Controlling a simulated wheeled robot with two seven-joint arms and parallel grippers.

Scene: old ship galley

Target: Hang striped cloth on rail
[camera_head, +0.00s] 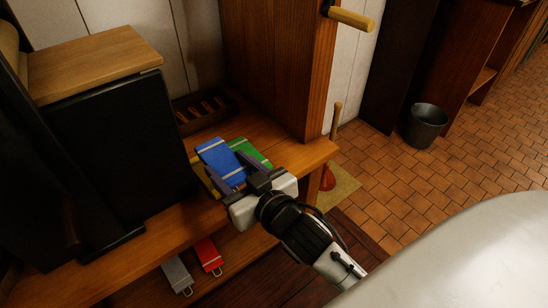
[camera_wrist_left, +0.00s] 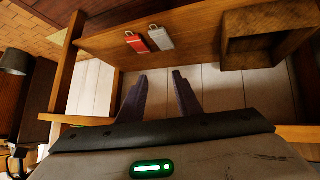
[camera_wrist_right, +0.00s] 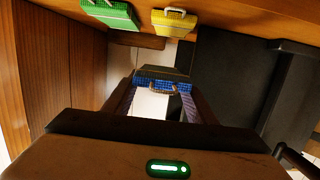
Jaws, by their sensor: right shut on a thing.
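A folded blue cloth (camera_head: 215,153) with pale stripes is between the fingers of my right gripper (camera_head: 230,170), at the wooden shelf. The right wrist view shows the blue cloth (camera_wrist_right: 163,80) with a loop at its edge, and the right gripper (camera_wrist_right: 165,98) shut on it. Whether the cloth touches the shelf I cannot tell. A light wooden bar (camera_head: 350,18) on a dark bracket beside the wooden post looks like the rail; only part of it shows. My left gripper (camera_wrist_left: 160,85) is open and empty in its wrist view, and outside the head view.
A striped green cloth (camera_head: 250,152) lies beside the blue one; a yellow cloth (camera_wrist_right: 174,22) is close by. Red (camera_head: 208,255) and grey (camera_head: 177,273) cloths lie on the lower shelf. A dark cabinet (camera_head: 120,150) stands left. A bucket (camera_head: 425,125) stands on the tiled floor.

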